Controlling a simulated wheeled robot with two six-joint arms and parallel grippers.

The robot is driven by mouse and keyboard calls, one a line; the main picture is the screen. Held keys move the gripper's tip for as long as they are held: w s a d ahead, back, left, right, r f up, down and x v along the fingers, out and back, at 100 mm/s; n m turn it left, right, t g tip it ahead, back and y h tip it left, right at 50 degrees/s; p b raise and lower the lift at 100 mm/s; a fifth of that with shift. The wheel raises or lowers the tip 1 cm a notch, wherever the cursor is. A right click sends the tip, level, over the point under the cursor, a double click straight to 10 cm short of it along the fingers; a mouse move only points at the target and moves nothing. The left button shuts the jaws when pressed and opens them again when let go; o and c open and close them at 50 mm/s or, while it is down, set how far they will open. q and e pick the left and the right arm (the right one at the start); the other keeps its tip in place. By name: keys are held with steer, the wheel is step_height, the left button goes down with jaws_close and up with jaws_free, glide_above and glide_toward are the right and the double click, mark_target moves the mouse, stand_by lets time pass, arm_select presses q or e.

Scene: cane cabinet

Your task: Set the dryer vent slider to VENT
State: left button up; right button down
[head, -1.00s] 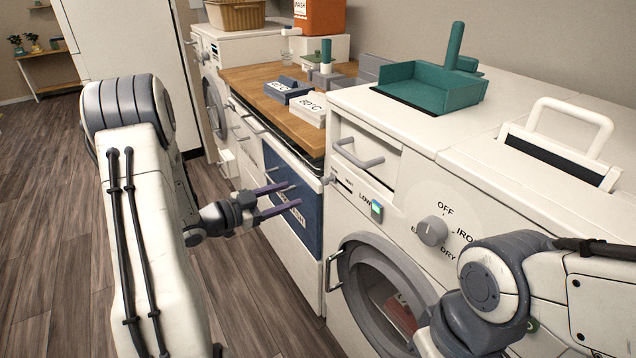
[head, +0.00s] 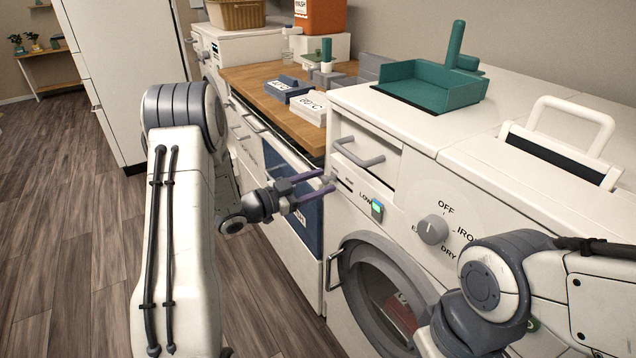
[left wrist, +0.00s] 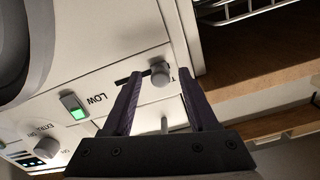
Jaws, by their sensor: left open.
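The vent slider is a small grey round knob (left wrist: 160,72) on the dryer's white front panel. A dark slot runs to its left in the left wrist view, with a letter T beside the knob; the rest of the label is hidden. My left gripper (head: 328,183) is open, its purple fingers pointing at the panel's left end. In the left wrist view the gripper (left wrist: 158,70) has the knob between its fingertips, nearer the right finger; I cannot tell whether they touch. My right arm crosses the lower right of the head view, with its gripper out of sight.
A green-lit LOW switch (head: 377,209) and a rotary dial (head: 432,230) are on the same panel. The round door (head: 385,290) is below, and a drawer handle (head: 358,153) juts out above. A wooden counter (head: 260,85) lies left of the dryer.

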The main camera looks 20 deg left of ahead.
arm_select(q)
jaws_close()
stand_by(1.4)
